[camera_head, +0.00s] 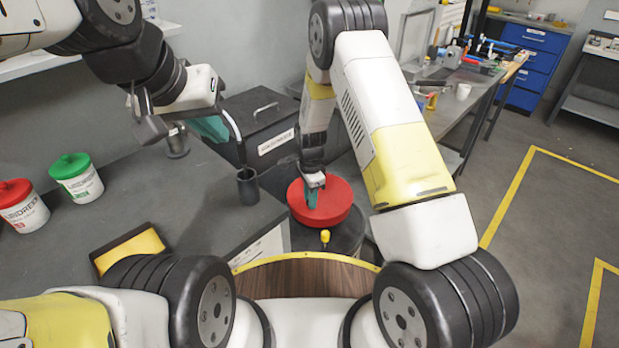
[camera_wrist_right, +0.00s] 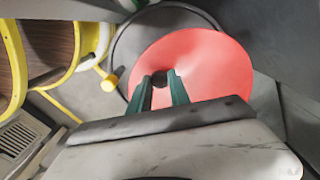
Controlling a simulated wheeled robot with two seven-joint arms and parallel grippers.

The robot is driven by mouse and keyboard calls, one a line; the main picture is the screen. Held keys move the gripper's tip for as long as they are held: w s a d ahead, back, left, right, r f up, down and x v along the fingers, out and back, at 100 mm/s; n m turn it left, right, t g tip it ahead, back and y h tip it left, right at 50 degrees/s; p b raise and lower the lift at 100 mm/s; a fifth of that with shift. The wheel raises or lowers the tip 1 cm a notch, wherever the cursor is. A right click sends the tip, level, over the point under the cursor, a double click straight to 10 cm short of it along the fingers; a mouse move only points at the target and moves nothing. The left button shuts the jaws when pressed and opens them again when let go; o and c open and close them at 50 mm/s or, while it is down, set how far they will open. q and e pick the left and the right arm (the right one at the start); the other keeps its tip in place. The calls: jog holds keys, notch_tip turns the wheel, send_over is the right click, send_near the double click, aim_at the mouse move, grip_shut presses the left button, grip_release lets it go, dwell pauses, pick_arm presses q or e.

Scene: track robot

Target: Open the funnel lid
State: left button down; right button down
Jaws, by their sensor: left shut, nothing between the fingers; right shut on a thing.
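The round red funnel lid (camera_head: 338,207) is over the dark funnel (camera_head: 345,241) in front of me. My right gripper (camera_head: 312,190) reaches down onto it from above. In the right wrist view, the lid (camera_wrist_right: 218,72) fills the middle, and the green fingers of my right gripper (camera_wrist_right: 160,80) stand on both sides of its small dark knob, shut on it. A dark ring shows past the lid's far side; I cannot tell whether the lid touches it. My left gripper (camera_head: 214,128) is shut and empty above the counter, away from the lid.
A yellow-tipped lever (camera_head: 325,238) sticks out close to the lid. A dark cup (camera_head: 247,186) stands on the counter beside it, with a black labelled box (camera_head: 255,115) behind. Red-lidded (camera_head: 20,207) and green-lidded (camera_head: 77,178) tubs stand at left. Floor at right is free.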

aim_at(323, 197)
jog(key=shift+w+d+r+g+y, duration=0.15)
jog(key=shift+r+y, duration=0.05)
jog(key=shift+r, duration=0.25)
jog(key=shift+w+d+r+g+y, duration=0.1)
jog(key=shift+w+r+g+y, duration=0.1)
jog(key=shift+r, duration=0.2)
jog(key=w+d+r+g+y, duration=0.4)
jog(key=r, duration=0.4)
jog(key=shift+r, duration=0.15)
